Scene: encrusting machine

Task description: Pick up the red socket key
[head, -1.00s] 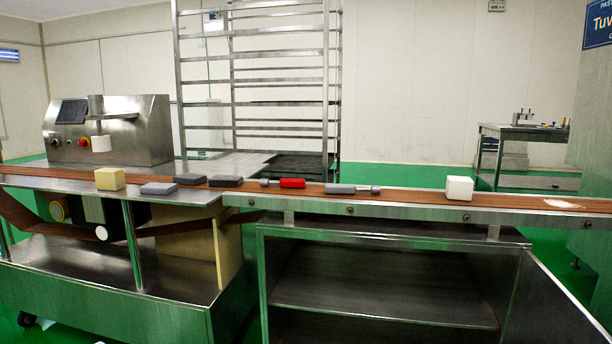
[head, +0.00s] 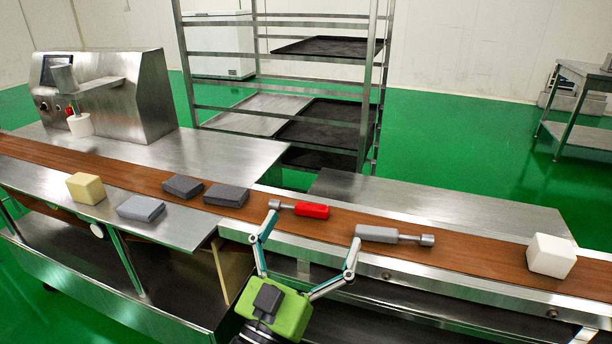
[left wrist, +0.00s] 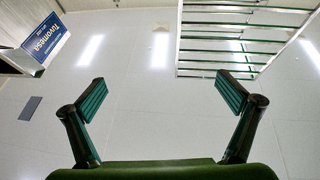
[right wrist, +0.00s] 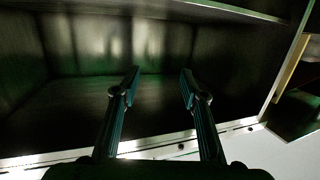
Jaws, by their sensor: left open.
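The red socket key (head: 312,210) lies on the brown conveyor belt, its grey shaft and socket end pointing left. My left gripper (head: 312,234) is open and empty, on the near side of the belt, and its two fingertips appear to either side of the key in the head view. How high it is above the belt I cannot tell. In the left wrist view this gripper (left wrist: 163,96) faces the wall and ceiling lights, with no key in sight. My right gripper (right wrist: 160,82) shows only in the right wrist view, open and empty, facing a dark cabinet interior.
A grey socket key (head: 380,234) lies right of the red one. Dark grey blocks (head: 226,195), a lighter grey block (head: 141,208), a yellow block (head: 86,188) and a white block (head: 551,256) are along the line. A metal rack (head: 370,100) stands behind.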

